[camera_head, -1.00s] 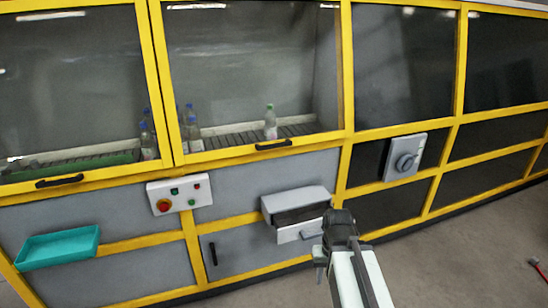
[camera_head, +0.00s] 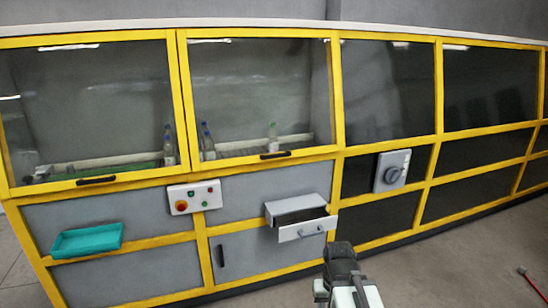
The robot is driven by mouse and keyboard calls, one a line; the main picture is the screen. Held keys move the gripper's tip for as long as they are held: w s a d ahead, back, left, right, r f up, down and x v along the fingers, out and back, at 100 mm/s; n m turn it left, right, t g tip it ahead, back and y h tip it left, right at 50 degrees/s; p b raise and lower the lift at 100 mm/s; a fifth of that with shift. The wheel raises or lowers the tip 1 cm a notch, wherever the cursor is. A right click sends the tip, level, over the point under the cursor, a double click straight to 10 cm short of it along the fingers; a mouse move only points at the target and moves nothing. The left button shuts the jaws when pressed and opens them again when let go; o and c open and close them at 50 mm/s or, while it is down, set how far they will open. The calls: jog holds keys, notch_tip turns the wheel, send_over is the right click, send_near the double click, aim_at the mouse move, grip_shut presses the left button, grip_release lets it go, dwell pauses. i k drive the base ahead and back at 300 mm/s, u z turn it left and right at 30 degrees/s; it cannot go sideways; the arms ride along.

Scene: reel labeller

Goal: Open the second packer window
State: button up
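The packer machine has yellow-framed glass windows in a row. The first window (camera_head: 85,105) on the left has a black handle (camera_head: 97,181) at its bottom edge. The second window (camera_head: 262,95), beside it, has a black handle (camera_head: 275,155) on its lower yellow bar. Both windows look closed. Bottles (camera_head: 273,131) stand on a conveyor behind the glass. My gripper (camera_head: 341,252) is low in the view, below and to the right of the second handle, apart from it. It is seen from behind, and its fingers cannot be made out.
A grey drawer (camera_head: 303,232) stands out, open, below the second window. A control box (camera_head: 194,197) with buttons and a teal tray (camera_head: 87,241) stick out from the front. A grey switch box (camera_head: 392,171) is at right. A red-ended tool (camera_head: 527,281) lies on open floor.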

aim_at(183, 35)
jog(key=u, duration=0.25)
jog(key=i, duration=1.2)
jog(key=u, duration=0.65)
jog(key=i, duration=0.4)
jog(key=u, duration=0.4)
jog(key=k, duration=0.85)
jog(key=u, duration=0.15)
jog(key=i, duration=0.9)
jog(key=z, duration=0.05)
